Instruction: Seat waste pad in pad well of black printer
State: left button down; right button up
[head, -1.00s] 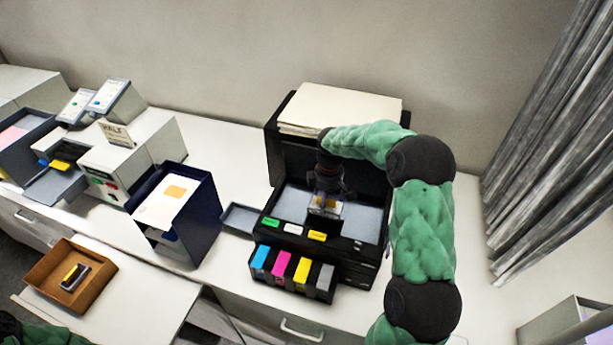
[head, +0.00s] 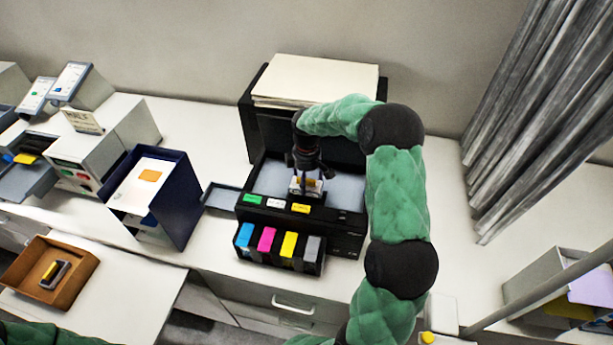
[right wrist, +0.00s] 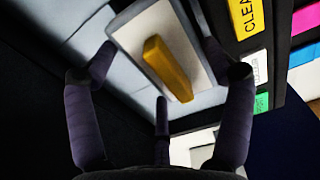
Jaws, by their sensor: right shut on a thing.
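The black printer (head: 348,232) stands on the white counter with its lid up, showing a pale grey interior bed (head: 266,180). My right gripper (head: 305,182) reaches down over the bed, near the printer's front edge, and is shut on the waste pad (head: 296,188). In the right wrist view the pad (right wrist: 140,35) is a pale block with a yellow grip bar (right wrist: 167,68), between my fingers. It lies at a slant in that view, over the grey bed. The pad well is hidden under the pad and gripper, and I cannot tell whether the pad touches it. My left gripper is out of view.
Coloured cartridges (head: 267,240) sit at the printer's front. A navy holder (head: 180,205) stands to its left. A brown tray (head: 80,255) with a dark yellow-topped piece lies at lower left. A white-grey machine (head: 95,150) is at far left. Paper (head: 315,78) lies on the printer's rear.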

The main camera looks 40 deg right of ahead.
jog(key=shift+f+b, duration=1.55)
jog(key=shift+f, duration=1.1)
jog(key=o, duration=0.9)
jog(key=shift+o, duration=0.9)
notch_tip(320, 180, up, 12)
jog(key=shift+w, duration=0.1)
jog(key=shift+d, duration=0.1)
